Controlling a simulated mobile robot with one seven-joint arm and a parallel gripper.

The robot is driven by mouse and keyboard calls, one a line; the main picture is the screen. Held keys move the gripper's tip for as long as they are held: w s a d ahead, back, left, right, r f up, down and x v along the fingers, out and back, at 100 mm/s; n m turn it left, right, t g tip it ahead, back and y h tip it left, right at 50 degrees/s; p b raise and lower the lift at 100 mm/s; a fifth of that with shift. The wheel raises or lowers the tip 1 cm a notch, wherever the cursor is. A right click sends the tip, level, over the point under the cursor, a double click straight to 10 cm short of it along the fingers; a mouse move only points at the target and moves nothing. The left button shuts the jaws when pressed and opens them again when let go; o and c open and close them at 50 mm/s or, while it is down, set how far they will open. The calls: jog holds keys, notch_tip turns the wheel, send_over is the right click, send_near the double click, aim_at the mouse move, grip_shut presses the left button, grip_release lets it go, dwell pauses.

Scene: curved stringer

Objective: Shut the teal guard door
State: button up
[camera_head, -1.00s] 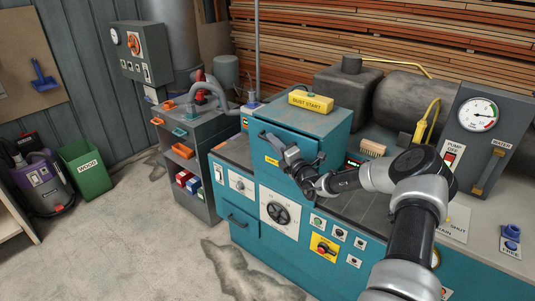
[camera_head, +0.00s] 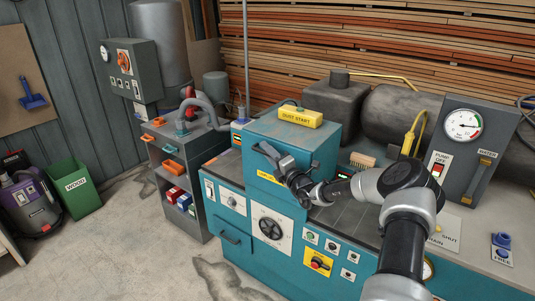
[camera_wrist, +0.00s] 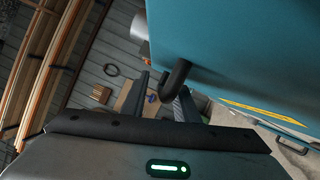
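The teal guard door (camera_head: 289,151) is the front panel of the teal box on top of the machine. How far open it stands is hard to tell, as my arm covers part of it. Its dark bar handle (camera_head: 264,151) is at the upper left of the panel. My gripper (camera_head: 283,167) is at the handle, in front of the door. In the wrist view, the hooked end of the handle (camera_wrist: 176,78) reaches between the fingers of my gripper (camera_wrist: 163,98). The fingers stand apart, and contact is unclear. The door's teal surface (camera_wrist: 240,50) fills the upper right.
A yellow dust start box (camera_head: 299,117) sits on top of the teal box. A brush (camera_head: 362,160) and a grey gauge panel (camera_head: 467,150) stand to the right. A grey shelf cart (camera_head: 180,165) is at the left. The floor in front is clear.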

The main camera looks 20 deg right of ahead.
jog(key=shift+f, duration=0.25)
jog(key=shift+s, duration=0.2)
jog(key=b+v, duration=0.1)
jog(key=v, duration=1.6)
jog(key=shift+d, duration=0.1)
